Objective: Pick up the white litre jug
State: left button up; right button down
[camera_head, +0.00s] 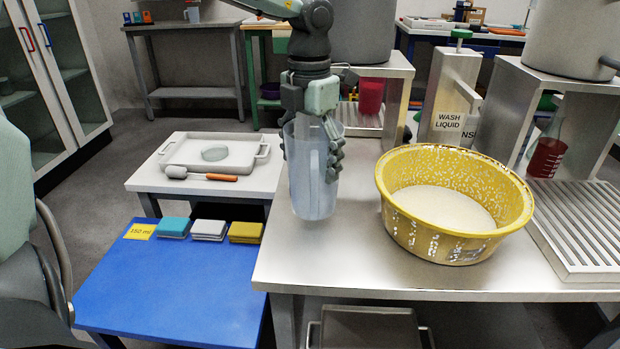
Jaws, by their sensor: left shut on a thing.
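My left gripper (312,152) reaches down from the top middle and is shut on a pale, translucent jug (311,190), the only thing here that fits the white litre jug. The fingers are around its upper part, and they hide some of the rim. The jug is upright at the left end of the steel table (345,255). I cannot tell whether its base touches the tabletop. My right gripper is not in view.
A yellow speckled basin (455,243) with pale contents stands right of the jug. Further right are a slatted rack (580,235) and a flask of red liquid (548,155).

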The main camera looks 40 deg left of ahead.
pick_arm(q)
jog(key=s+r+b, duration=0.1)
jog(key=s+r, duration=0.5)
jog(key=s, duration=0.5)
jog(key=shift+s+d+r, duration=0.25)
jog(key=shift+s, duration=0.1)
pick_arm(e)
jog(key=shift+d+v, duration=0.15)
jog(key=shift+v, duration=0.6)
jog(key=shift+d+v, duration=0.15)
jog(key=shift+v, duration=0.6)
